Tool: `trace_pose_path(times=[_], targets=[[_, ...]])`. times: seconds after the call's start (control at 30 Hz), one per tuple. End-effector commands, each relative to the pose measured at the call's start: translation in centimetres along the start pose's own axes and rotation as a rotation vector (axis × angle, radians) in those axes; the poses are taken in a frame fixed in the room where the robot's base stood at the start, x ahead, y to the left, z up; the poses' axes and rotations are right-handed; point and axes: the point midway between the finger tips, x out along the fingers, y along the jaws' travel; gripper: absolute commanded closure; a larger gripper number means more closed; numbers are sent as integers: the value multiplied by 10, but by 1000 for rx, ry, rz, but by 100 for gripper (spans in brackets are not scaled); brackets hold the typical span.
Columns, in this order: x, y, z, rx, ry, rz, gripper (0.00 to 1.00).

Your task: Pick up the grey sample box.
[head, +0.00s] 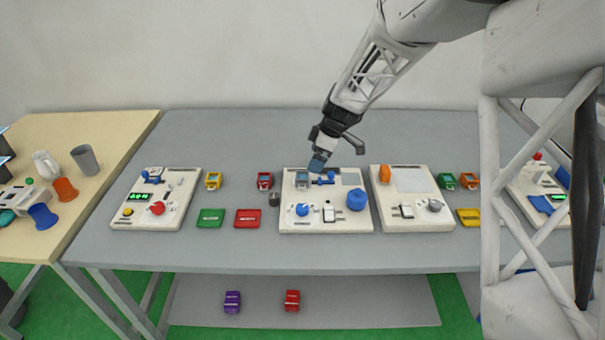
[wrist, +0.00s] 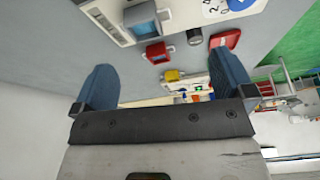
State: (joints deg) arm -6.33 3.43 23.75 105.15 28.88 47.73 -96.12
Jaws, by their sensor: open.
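The grey sample box (head: 302,177), with a light blue-grey top, sits at the back left corner of the middle white panel (head: 325,225). In the wrist view the box (wrist: 145,22) lies near the top edge, beyond the fingers. My gripper (head: 320,160) is above the back of that panel, a little right of the box and apart from it. In the wrist view my gripper (wrist: 163,80) has its two blue fingers wide apart with nothing held between them.
A red box (head: 265,181) and a dark grey cylinder (head: 274,199) stand just left of the middle panel. Other white panels stand left (head: 140,215) and right (head: 420,215). The grey table (head: 240,135) is clear behind.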

Motion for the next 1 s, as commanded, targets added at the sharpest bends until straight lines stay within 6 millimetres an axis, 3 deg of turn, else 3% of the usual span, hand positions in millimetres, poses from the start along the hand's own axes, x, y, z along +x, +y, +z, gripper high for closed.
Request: trace_pose_path(times=[0.1,0.27,0.67,1.0], targets=[[18,14,-3,-53,12,-9,0],[29,23,-5,-91,20,-12,0],[32,24,-5,-97,22,-13,0],[54,24,-6,-97,21,-13,0]])
